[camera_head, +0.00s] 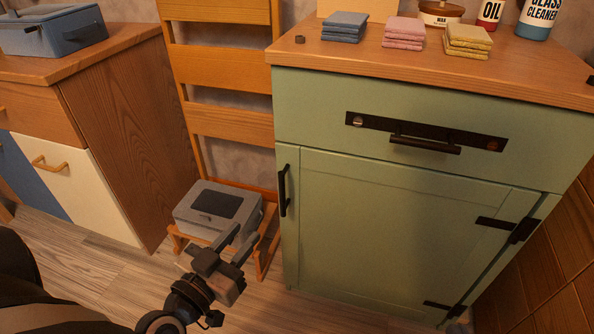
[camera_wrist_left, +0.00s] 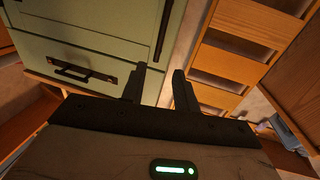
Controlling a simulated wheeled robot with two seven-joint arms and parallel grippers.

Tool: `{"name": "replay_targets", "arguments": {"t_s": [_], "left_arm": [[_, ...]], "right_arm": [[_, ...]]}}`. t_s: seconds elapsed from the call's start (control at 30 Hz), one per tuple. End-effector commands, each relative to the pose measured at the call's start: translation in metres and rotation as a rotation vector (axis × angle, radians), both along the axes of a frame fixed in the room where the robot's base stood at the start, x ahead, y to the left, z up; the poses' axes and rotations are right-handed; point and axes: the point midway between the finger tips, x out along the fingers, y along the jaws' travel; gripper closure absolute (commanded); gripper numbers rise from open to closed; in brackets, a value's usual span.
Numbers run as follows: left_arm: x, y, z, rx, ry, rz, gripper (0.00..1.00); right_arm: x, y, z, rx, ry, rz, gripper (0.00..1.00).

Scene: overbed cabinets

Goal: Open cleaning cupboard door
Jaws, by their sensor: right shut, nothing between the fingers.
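The green cleaning cupboard has a panelled door (camera_head: 390,230) that looks shut in the head view. The door's upright black handle (camera_head: 283,190) is near its left edge, and black hinges (camera_head: 510,226) are on its right edge. The handle also shows at the top of the left wrist view (camera_wrist_left: 162,30). My left gripper (camera_head: 238,242) is low, left of the cupboard and apart from the handle. Its two fingers (camera_wrist_left: 160,72) are spread with nothing between them. My right gripper is not in view.
A drawer with a black handle (camera_head: 425,143) is above the door. Folded cloths (camera_head: 404,33) and bottles stand on the wooden top. Behind my left gripper, a grey box (camera_head: 215,207) rests on a wooden rack. A wooden cabinet (camera_head: 115,130) stands at left. Some floor is clear.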

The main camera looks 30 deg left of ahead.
Motion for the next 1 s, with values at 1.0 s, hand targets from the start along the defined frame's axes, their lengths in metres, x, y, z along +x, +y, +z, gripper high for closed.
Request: {"name": "replay_targets", "arguments": {"t_s": [1.0], "left_arm": [[0.156,0.006,0.000,-0.001,0.000,0.000,0.70]], "right_arm": [[-0.001,-0.002,-0.001,-0.040,0.006,-0.001,1.00]]}}
